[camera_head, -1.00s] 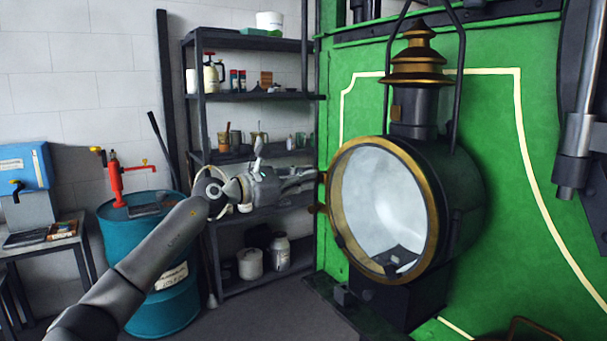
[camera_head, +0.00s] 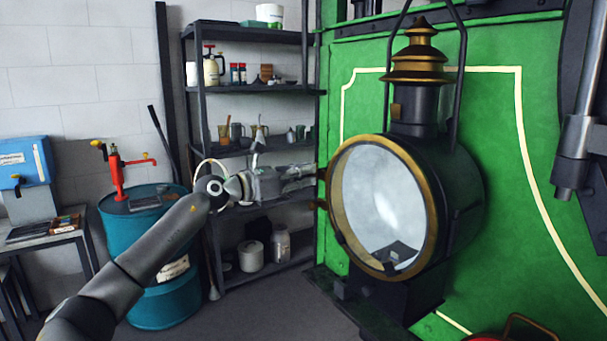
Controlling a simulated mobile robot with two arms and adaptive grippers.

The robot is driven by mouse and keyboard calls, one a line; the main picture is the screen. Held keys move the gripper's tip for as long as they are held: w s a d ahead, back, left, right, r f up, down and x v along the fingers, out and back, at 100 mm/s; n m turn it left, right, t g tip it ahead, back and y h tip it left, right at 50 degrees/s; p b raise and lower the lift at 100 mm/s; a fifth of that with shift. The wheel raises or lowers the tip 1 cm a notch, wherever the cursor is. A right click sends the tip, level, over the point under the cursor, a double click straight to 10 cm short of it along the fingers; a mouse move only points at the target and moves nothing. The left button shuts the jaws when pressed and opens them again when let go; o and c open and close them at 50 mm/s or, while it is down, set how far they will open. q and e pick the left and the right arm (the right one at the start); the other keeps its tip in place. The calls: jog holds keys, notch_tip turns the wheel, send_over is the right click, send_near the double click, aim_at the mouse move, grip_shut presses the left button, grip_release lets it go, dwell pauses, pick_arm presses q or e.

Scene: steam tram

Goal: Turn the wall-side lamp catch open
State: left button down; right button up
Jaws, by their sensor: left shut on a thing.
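The big lamp (camera_head: 452,215) has a black body, a brass rim and a glass front, and stands in front of the green tram panel. The wall-side lamp catch (camera_head: 322,174) is a small brass piece at the left edge of the rim. A second small brass piece (camera_head: 320,204) sits just below it. My left gripper (camera_head: 314,176) reaches in from the left, and its fingertips are shut on the catch. The fingers hide part of the catch, so its exact angle is hard to tell. My right gripper is not in view.
A dark shelf rack (camera_head: 262,95) with jugs and tins stands behind my left arm. A blue drum (camera_head: 165,300) with a red pump (camera_head: 117,172) is at the left, beside a small table (camera_head: 45,238). Floor is free between rack and lamp.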

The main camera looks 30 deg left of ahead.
pick_arm(q)
jog(key=shift+a+r, duration=0.15)
jog(key=shift+r, duration=0.2)
jog(key=c, duration=1.7)
grip_release()
jog(key=shift+o, duration=0.5)
jog(key=shift+f, duration=0.15)
jog(key=v, duration=1.1)
jog(key=shift+s, duration=0.45)
